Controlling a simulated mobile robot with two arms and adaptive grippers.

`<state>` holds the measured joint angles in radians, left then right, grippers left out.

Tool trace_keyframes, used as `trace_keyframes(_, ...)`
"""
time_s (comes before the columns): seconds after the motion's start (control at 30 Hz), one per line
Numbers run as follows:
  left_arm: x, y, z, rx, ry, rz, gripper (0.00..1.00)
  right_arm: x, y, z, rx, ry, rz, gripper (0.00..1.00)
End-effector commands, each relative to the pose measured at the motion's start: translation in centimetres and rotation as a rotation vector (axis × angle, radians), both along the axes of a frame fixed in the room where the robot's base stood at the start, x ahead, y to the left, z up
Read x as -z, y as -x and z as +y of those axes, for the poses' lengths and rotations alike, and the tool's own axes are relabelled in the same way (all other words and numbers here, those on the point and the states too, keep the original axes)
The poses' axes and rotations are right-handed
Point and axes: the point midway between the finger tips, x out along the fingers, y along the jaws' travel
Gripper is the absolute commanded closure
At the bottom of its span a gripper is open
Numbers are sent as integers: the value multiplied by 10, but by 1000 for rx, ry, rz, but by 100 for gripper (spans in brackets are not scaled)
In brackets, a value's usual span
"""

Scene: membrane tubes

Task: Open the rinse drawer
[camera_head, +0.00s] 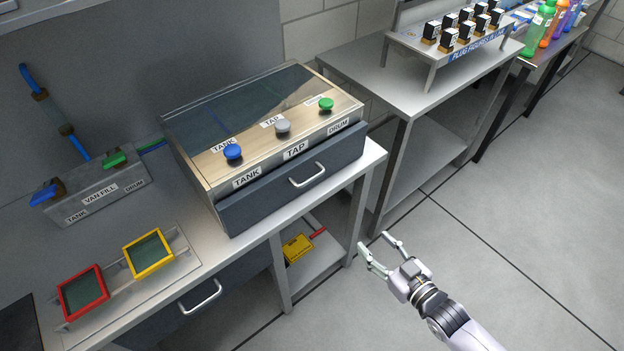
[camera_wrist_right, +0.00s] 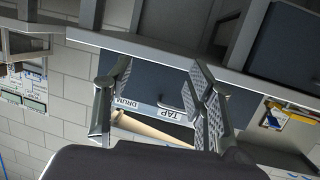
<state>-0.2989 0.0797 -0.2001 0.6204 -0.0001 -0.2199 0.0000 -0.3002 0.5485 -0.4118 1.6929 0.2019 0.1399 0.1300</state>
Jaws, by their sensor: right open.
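A dark blue drawer (camera_head: 262,200) with a silver bar handle (camera_head: 307,176) sits under the wooden panel labelled TANK, TAP and DRUM, in a box on the bench. It looks shut; no label in view reads "rinse". My right gripper (camera_head: 374,243) is open and empty, in front of the bench, right of and below the handle, apart from it. In the right wrist view, the drawer front (camera_wrist_right: 150,80) shows beyond the open fingers, the TAP and DRUM labels upside down; a finger partly hides the handle area. My left gripper is not in view.
A second handled drawer (camera_head: 200,297) is under the bench. Blue (camera_head: 233,152), grey (camera_head: 282,125) and green (camera_head: 326,104) knobs stand on the panel. Red (camera_head: 83,292) and yellow (camera_head: 148,254) frames lie at left. A yellow item (camera_head: 298,248) sits on the lower shelf. The floor at right is clear.

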Motion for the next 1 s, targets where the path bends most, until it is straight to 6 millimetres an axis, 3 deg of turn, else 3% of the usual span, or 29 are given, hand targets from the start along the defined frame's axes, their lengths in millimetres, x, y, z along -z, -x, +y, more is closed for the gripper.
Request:
trace_keyframes(0.03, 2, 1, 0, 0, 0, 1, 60, -31, 1, 14, -45, -38, -57, 44)
trace_keyframes(0.1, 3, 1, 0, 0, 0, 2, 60, -66, 4, 30, -91, -84, -114, 39)
trace_keyframes(0.2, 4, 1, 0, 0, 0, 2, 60, -98, 9, 43, -134, -131, -164, 33)
trace_keyframes(0.3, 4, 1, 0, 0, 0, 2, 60, -111, 12, 50, -153, -152, -184, 26)
trace_keyframes(0.43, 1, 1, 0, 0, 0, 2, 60, -115, 3, 56, -153, -156, -190, 18)
trace_keyframes(1.0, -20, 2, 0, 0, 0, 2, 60, -116, -93, 125, -152, -154, -189, 18)
